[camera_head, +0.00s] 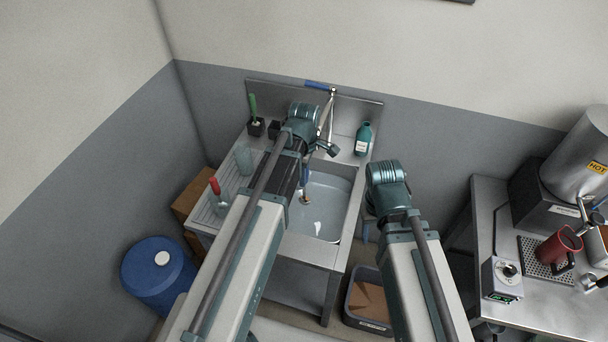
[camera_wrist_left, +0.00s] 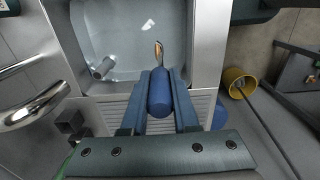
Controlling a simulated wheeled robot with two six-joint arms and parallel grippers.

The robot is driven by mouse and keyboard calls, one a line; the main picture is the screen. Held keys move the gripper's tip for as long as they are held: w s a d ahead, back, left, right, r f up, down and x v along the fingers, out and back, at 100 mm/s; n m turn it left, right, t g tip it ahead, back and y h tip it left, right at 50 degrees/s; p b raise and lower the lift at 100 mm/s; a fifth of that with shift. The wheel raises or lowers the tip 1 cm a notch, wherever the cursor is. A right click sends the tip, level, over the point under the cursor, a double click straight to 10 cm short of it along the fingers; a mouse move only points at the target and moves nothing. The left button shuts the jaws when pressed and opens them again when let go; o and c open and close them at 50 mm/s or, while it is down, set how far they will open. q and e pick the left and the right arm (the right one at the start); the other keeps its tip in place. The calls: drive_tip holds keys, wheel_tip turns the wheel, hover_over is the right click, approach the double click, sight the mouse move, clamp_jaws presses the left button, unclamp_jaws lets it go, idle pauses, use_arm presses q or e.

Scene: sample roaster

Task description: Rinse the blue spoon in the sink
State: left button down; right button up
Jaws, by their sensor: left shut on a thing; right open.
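My left gripper (camera_wrist_left: 159,78) is shut on the blue handle of the spoon (camera_wrist_left: 160,93). The spoon's metal bowl points away from the fingers, over the sink basin (camera_wrist_left: 125,28). In the head view the spoon's bowl end (camera_head: 305,199) shows above the basin (camera_head: 325,215), beside my left arm, which hides most of the gripper. The tap (camera_head: 331,112) with a blue lever stands behind the basin; its chrome pipe (camera_wrist_left: 38,106) shows at left in the wrist view. I cannot tell whether water runs. My right gripper (camera_head: 366,230) is open beside the sink's right edge, mostly hidden by its arm.
A teal bottle (camera_head: 363,139) stands at the sink's back right. Dark holders, one with a green brush (camera_head: 254,112), stand at back left. A red-handled tool (camera_head: 215,187) is on the left drainboard. A blue drum (camera_head: 158,272) and grey bin (camera_head: 368,302) are on the floor.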

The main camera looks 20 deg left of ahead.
use_arm(q)
wheel_tip(320, 180, down, 17)
drive_tip(key=b, duration=1.6)
drive_tip(key=shift+r, duration=0.3)
drive_tip(key=shift+r, duration=0.25)
drive_tip(key=shift+f, duration=0.1)
drive_tip(key=shift+f, duration=0.3)
